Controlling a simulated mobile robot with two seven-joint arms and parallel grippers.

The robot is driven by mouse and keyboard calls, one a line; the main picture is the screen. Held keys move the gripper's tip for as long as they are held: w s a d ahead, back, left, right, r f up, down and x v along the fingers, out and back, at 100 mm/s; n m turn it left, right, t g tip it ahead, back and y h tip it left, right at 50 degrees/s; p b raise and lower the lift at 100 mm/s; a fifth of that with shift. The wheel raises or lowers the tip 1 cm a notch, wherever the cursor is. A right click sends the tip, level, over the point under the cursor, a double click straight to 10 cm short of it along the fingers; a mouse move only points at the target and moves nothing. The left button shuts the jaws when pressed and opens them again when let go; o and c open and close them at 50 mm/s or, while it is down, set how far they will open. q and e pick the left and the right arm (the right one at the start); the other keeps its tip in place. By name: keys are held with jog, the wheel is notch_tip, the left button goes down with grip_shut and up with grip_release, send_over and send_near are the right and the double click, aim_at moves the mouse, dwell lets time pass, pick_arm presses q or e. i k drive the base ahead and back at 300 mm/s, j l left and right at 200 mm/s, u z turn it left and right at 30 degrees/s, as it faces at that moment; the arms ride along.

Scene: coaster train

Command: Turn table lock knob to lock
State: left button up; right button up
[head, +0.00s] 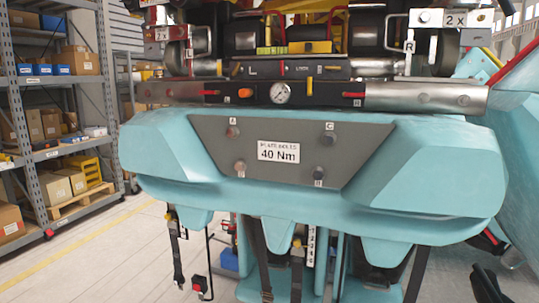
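No knob in the head view can be surely told as the table lock knob. A small orange block or knob (245,93) sits on the dark bar left of a round white gauge (281,93). Small red-tipped handles show on the same bar, one at the left (211,93) and one at the right (353,96). The lettering beside them is too small to read. Neither of my grippers can be made out. A dark shape (488,286) at the bottom right edge is too unclear to name.
A turquoise coaster car body (433,180) fills the middle, with a grey plate (215,142) bearing bolts and a "40 Nm" label (278,151). Straps (176,250) hang below. Shelves with boxes (50,125) stand at the left. Floor (75,255) is clear at lower left.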

aim_at(284, 68)
jog(key=i+l+u, duration=0.15)
jog(key=l, duration=0.5)
jog(key=l+u, duration=0.2)
jog(key=l, duration=0.5)
